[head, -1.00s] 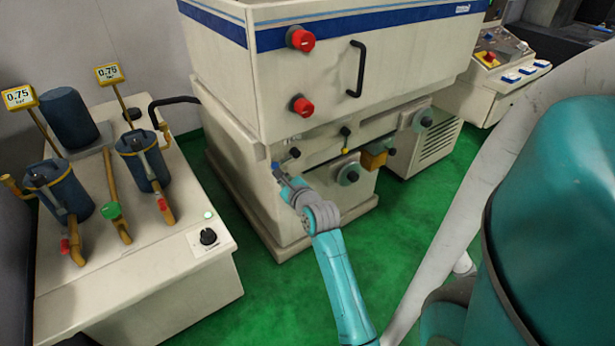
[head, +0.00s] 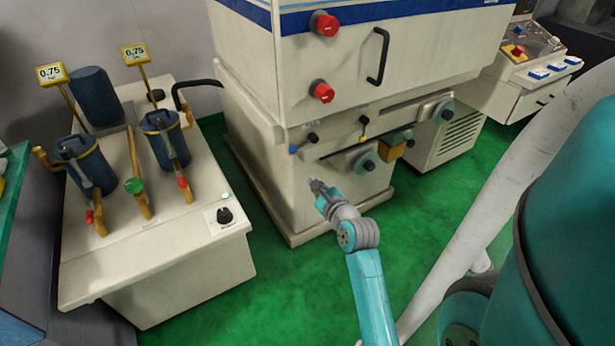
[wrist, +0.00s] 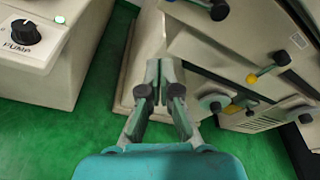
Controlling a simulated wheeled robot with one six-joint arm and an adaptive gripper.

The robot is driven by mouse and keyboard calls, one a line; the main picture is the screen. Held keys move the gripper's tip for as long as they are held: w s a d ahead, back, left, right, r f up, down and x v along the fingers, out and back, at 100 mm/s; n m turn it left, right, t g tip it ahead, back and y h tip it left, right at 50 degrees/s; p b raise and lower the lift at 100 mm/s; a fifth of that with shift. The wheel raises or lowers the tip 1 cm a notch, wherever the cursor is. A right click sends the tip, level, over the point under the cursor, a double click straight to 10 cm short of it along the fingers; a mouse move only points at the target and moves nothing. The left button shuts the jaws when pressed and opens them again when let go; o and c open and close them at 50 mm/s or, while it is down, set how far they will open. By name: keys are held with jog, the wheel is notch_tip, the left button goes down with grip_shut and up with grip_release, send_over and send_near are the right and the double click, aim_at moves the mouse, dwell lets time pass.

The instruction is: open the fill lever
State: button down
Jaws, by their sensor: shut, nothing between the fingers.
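The cream machine (head: 300,185) has two small levers on its front. One lever (head: 302,144) has a black knob and a blue end, and slants down to the left. The other (head: 363,130) has a black knob and a yellow end, and hangs nearly straight down. I cannot read which is labelled fill. In the wrist view the blue-ended lever (wrist: 208,7) is cut by the top edge, and the yellow-ended one (wrist: 268,68) is at right. My gripper (head: 313,184) is shut and empty, below the blue-ended lever and apart from it; its fingers (wrist: 164,72) point at the lower cabinet.
A pump cabinet (head: 150,265) with filters, gauges and a black knob stands at left. Red knobs (head: 323,92) and a black handle (head: 378,56) are above the levers. Grey round knobs (head: 364,165) sit lower right. Green floor (head: 270,290) is clear between the cabinets.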

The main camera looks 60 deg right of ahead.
jog(key=shift+v, duration=1.25)
jog(key=shift+s+d, duration=0.1)
jog(key=s+a+f+n+t+y, duration=0.1)
jog(key=s+a+f+n+y, duration=0.2)
jog(key=a+n, duration=0.75)
jog(key=s+a+f+n+y, duration=0.1)
jog(key=s+a+f+n, duration=0.45)
jog(key=a, duration=0.85)
jog(key=s+a+r+n+y, duration=0.3)
jog(key=s+a+n, duration=0.3)
jog(key=n, duration=0.4)
jog(key=s+a+r+n+t+y, duration=0.1)
jog(key=s+a+r+n+y, duration=0.1)
jog(key=s+a+n, duration=0.4)
jog(key=s+r+n, duration=0.1)
jog(key=n, duration=0.4)
jog(key=shift+s+a+y, duration=0.25)
jog(key=shift+s+y, duration=0.15)
